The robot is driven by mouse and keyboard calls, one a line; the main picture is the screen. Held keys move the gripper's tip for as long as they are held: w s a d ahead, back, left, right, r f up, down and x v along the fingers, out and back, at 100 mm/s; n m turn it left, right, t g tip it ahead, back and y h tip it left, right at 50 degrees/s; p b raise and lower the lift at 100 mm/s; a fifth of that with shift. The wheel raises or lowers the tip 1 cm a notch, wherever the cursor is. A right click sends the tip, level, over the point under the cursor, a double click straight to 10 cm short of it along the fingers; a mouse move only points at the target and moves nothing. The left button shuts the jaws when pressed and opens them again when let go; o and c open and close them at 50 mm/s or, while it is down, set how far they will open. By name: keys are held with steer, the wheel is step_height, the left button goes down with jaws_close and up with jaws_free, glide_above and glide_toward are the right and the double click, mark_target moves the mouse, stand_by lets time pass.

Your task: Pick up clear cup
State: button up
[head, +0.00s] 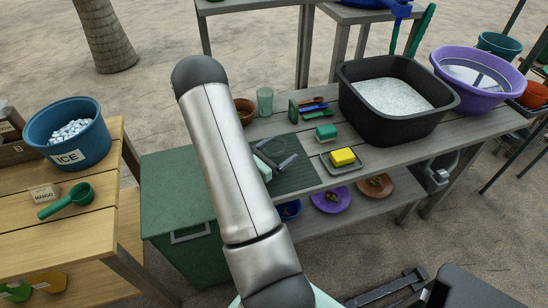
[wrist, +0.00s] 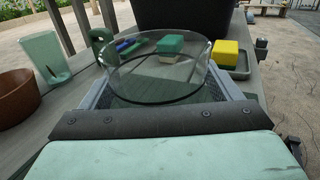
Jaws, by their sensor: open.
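A clear cup (wrist: 155,80) with a round rim fills the middle of the wrist view, close to the camera. My gripper (wrist: 165,93) is open, with one finger on each side of the cup; I cannot tell whether either finger touches it. In the head view my gripper (head: 275,160) is low over the dark green ribbed mat (head: 298,178), partly hidden by my arm. The clear cup cannot be made out clearly there. A pale green translucent cup (head: 265,101) stands apart at the back of the bench, also at the left of the wrist view (wrist: 44,56).
A brown bowl (head: 245,109) stands beside the pale green cup. A yellow sponge (head: 342,156) sits on a small tray, near a green sponge (head: 326,132) and several coloured utensils (head: 315,106). A black tub (head: 395,125) blocks the bench's right side.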

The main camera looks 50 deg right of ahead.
steer(key=c, duration=1.1)
